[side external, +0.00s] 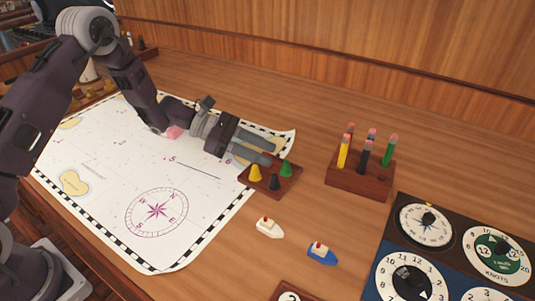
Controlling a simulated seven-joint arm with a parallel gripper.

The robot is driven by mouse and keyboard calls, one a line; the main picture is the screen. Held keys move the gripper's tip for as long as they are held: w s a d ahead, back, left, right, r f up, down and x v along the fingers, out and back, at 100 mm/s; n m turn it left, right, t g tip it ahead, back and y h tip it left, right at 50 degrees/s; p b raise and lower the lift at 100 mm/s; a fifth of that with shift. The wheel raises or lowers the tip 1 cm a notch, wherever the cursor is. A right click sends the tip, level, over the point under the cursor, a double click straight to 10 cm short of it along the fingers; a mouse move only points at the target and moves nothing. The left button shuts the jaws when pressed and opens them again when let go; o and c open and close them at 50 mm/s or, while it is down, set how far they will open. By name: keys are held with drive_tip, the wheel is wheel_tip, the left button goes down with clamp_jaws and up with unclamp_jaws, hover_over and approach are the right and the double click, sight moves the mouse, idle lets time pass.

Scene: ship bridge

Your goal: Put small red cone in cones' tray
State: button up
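The cones' tray (291,187) is a small dark wooden square at the right edge of the chart. A yellow cone (255,173), a green cone (286,169) and a dark cone (274,183) stand on it. My gripper (271,154) reaches in from the left, with its fingertips just above and behind the tray's far left side.
A wooden pencil block (360,183) with several pencils stands right of the tray. A white boat (269,228) and a blue boat (322,254) lie in front. A dial panel (385,245) fills the lower right. The chart (110,200) lies flat at left.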

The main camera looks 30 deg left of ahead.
drive_tip(key=v, duration=1)
drive_tip(key=shift+s+a+r, duration=0.15)
drive_tip(key=shift+a, duration=0.1)
drive_tip(key=s+d+r+m+g+y, duration=0.2)
drive_tip(key=s+d+r+m, duration=0.25)
drive_tip(key=s, duration=0.25)
drive_tip(key=s+d+r+m+g+y, duration=0.2)
drive_tip(key=s+d+r+m, duration=0.1)
drive_tip(key=s+r+m, duration=0.4)
drive_tip(key=s+a+m+t+y, duration=0.1)
drive_tip(key=s+a+m+y, duration=0.1)
drive_tip(key=s, duration=0.3)
drive_tip(key=s+a+r+m+t+y, duration=0.1)
drive_tip(key=s+a+m+t+y, duration=0.1)
drive_tip(key=s+m, duration=0.3)
drive_tip(key=s+a+m+t+y, duration=0.1)
drive_tip(key=s+a+m+y, duration=0.2)
drive_tip(key=s, duration=0.4)
drive_tip(key=shift+a+r+m+t+y, duration=0.3)
drive_tip(key=shift+r+m+t+y, duration=0.1)
drive_tip(key=shift+y, duration=0.4)
